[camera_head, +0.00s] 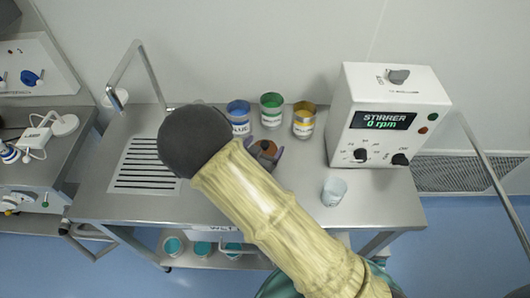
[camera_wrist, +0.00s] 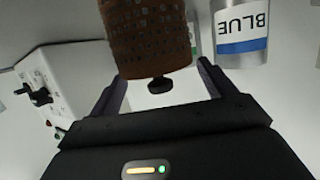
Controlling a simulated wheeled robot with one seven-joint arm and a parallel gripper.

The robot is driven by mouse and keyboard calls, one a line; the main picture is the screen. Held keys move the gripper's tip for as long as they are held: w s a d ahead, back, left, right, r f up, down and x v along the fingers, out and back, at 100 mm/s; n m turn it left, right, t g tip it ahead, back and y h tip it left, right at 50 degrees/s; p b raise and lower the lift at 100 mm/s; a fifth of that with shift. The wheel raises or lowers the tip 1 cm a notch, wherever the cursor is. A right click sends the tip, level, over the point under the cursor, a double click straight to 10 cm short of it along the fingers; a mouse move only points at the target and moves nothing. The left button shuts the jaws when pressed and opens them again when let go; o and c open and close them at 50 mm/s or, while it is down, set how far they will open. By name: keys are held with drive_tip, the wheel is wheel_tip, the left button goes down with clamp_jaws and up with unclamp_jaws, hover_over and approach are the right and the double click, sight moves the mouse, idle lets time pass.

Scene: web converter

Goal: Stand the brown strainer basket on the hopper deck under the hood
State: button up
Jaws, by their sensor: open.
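The brown strainer basket (camera_wrist: 150,40) fills the upper middle of the wrist view, a perforated cup with a dark knob at its near end. My gripper (camera_wrist: 163,72) is open, with one finger on each side of the basket; whether either finger touches it I cannot tell. In the head view, a small brown part of the basket (camera_head: 265,146) shows beside my gripper (camera_head: 264,157), mostly behind my arm. I cannot clearly identify the hopper deck or the hood in these views.
Blue (camera_head: 238,115), green (camera_head: 271,109) and yellow (camera_head: 303,118) labelled cans stand along the back of the steel table (camera_head: 385,210). The stirrer box (camera_head: 385,115) and a white cup (camera_head: 333,190) are at right. A slotted grille (camera_head: 145,168) is at left. Another bench (camera_head: 85,130) stands far left.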

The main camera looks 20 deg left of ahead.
drive_tip(key=shift+w+d+f, duration=0.1)
drive_tip(key=shift+w+f, duration=0.05)
drive_tip(key=shift+w, duration=0.3)
drive_tip(key=shift+s+f, duration=0.1)
drive_tip(key=shift+s, duration=0.15)
clamp_jaws()
